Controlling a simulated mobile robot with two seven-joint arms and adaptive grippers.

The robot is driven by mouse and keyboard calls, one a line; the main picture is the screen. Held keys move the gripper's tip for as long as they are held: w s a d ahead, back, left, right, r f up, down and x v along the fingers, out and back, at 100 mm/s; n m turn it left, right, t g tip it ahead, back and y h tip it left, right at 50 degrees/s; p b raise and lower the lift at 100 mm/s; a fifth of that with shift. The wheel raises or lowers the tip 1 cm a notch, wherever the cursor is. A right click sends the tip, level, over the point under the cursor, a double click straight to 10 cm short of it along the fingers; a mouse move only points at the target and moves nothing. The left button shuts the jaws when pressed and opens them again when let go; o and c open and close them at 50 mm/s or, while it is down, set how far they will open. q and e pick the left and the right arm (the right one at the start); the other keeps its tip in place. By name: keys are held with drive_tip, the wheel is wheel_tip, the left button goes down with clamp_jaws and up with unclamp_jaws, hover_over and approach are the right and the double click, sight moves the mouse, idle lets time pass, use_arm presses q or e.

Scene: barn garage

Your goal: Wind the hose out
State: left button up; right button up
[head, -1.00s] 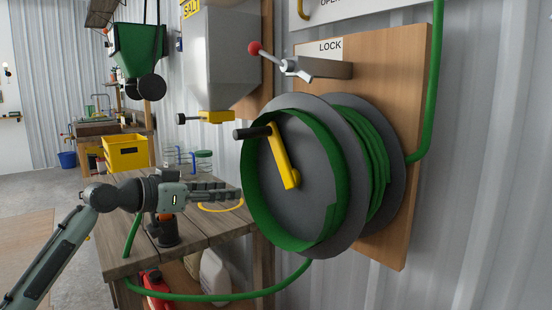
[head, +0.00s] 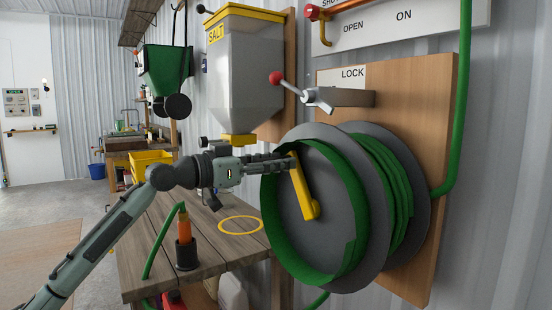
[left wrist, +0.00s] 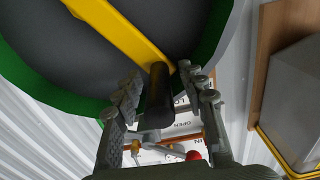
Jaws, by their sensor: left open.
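The hose reel (head: 345,215) is a grey drum with green hose wound on it, mounted on a wooden board. Its yellow crank arm (head: 304,190) slants across the front disc. My left gripper (head: 285,163) is at the crank's upper end and covers the handle in the head view. In the left wrist view the dark crank handle (left wrist: 157,95) stands between the two open fingers (left wrist: 160,88), and the yellow crank (left wrist: 122,30) crosses above. A red-knobbed lock lever (head: 295,86) sits above the reel. My right gripper is not in view.
A wooden bench (head: 205,235) stands left of the reel, with an orange-tipped nozzle (head: 185,228) in a dark holder and a yellow ring (head: 240,225) on it. A salt hopper (head: 243,75) hangs above. Green hose (head: 463,100) runs up the wall at right.

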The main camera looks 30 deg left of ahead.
use_arm(q)
drive_tip(key=shift+c, duration=0.6)
clamp_jaws()
drive_tip(key=shift+a+f, duration=0.1)
